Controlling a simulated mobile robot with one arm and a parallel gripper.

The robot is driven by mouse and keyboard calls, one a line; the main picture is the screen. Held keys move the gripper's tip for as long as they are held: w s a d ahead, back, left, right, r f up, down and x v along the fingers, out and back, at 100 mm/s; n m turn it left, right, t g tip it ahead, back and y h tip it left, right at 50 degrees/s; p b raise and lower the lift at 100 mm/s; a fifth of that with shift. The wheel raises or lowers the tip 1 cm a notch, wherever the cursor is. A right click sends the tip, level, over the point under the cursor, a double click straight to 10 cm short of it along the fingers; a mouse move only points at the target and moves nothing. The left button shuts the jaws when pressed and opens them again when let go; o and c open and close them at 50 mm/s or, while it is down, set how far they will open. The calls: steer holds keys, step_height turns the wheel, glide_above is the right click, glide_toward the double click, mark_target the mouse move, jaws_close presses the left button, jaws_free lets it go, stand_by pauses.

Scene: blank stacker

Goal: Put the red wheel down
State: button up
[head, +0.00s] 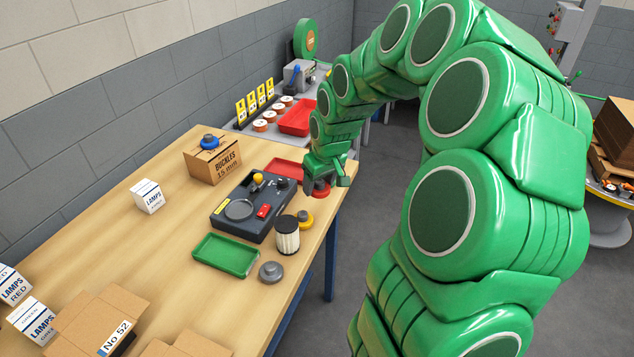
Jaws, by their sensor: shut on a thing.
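The red wheel (320,189) is at the right edge of the wooden table (170,248), just right of the black control box. My green gripper (325,182) comes down on it from above and is shut on it. The fingers hide part of the wheel. I cannot tell whether the wheel touches the tabletop or hangs a little above it.
The black control box (230,208) and a red tray (284,167) lie left of my gripper. A yellow wheel (304,218), a ribbed cylinder (287,238), a grey wheel (271,271) and a green tray (226,255) stand nearer. A buckles carton (213,163) bears a blue wheel (209,142).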

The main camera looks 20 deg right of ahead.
steer(key=s+a+r, duration=0.2)
steer(key=s+r, duration=0.1)
steer(key=s, duration=0.4)
steer(key=s+a+n+g+y, duration=0.1)
steer(key=s+a+n+g, duration=0.1)
steer(key=s+a+n, duration=0.85)
steer(key=s+a+n+g+y, duration=0.1)
steer(key=s+a+n+g, duration=0.2)
steer(key=s+a+n, duration=0.75)
steer(key=n, duration=0.1)
glide_above(202, 301)
steer(key=d, duration=0.1)
steer(key=shift+f, duration=4.45)
steer(key=shift+w+f, duration=0.3)
steer(key=shift+f, duration=1.45)
steer(key=shift+f, duration=0.1)
